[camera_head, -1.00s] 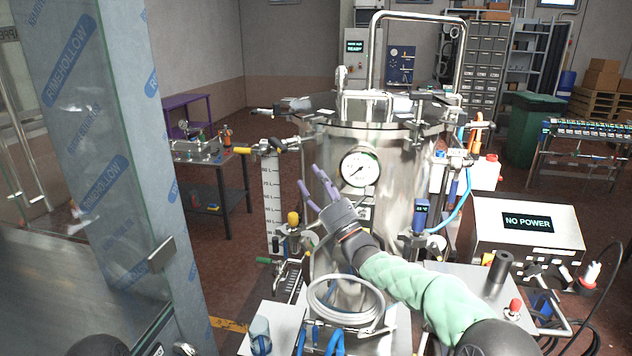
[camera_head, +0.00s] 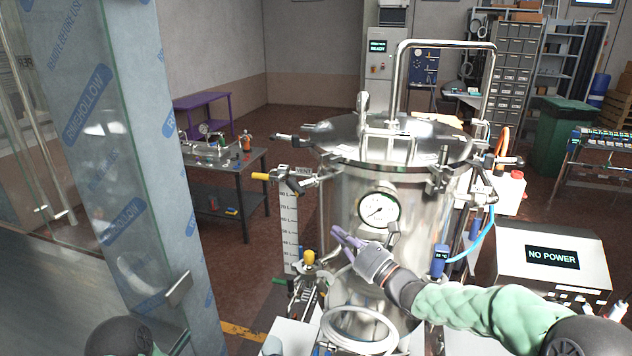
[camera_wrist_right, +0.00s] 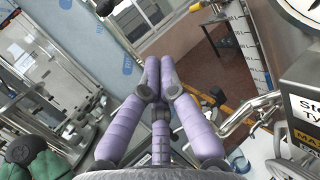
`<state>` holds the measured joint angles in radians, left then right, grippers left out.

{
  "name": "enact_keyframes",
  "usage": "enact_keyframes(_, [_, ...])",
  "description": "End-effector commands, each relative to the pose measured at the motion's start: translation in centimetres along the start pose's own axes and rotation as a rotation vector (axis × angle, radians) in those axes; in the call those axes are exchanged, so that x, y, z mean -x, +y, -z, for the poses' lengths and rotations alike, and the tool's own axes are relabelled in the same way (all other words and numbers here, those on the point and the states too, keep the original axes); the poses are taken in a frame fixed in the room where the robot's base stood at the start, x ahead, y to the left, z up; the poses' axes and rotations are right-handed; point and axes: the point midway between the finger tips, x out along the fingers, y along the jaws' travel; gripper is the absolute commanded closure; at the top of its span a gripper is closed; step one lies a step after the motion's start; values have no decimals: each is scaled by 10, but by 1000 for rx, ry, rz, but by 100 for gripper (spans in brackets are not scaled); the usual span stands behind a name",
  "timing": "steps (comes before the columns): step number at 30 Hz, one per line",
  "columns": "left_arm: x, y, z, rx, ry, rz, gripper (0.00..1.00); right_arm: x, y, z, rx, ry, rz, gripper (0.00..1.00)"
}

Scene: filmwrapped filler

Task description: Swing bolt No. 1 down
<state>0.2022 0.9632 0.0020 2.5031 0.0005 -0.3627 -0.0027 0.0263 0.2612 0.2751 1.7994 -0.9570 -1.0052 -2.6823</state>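The steel vessel (camera_head: 350,205) stands right of centre in the head view, with a domed lid (camera_head: 345,133) on top. Several bolts and clamps sit around its rim. One bolt (camera_head: 290,138) sticks outward at the left rim, and clamp hardware (camera_head: 437,172) shows at the front right. I cannot read which is No. 1. My right gripper (camera_head: 342,238) is in front of the vessel, below the pressure gauge (camera_head: 379,208) and well below the rim. In the wrist view its purple fingers (camera_wrist_right: 158,82) are drawn together with nothing visible between them. My left gripper is out of view.
A tall bent pipe handle (camera_head: 445,44) rises over the lid. A yellow-handled valve (camera_head: 262,177) juts out left of the vessel. A film-wrapped glass panel (camera_head: 110,160) fills the left side. A "NO POWER" box (camera_head: 552,258) stands at the right.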

Motion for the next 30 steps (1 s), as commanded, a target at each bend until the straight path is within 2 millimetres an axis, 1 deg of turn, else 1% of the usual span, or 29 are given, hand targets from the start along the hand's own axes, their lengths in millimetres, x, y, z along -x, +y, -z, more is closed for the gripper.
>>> enact_keyframes(1, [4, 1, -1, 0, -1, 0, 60, 3, 2, 0, 0, 13, -1, 100])
enact_keyframes(4, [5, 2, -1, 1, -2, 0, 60, 2, 4, 2, 2, 23, -5, 100])
enact_keyframes(8, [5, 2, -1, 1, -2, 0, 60, -10, 4, 4, 1, 23, -6, 100])
enact_keyframes(24, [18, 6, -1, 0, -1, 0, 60, -99, 5, 4, 2, 20, -6, 100])
enact_keyframes(25, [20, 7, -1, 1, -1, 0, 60, -99, 4, -5, 5, 18, -4, 100])
enact_keyframes(27, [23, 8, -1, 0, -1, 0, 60, -101, 4, -16, 4, 18, -4, 100])
enact_keyframes(30, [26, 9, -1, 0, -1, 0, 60, -104, 4, -26, 4, 19, -4, 100])
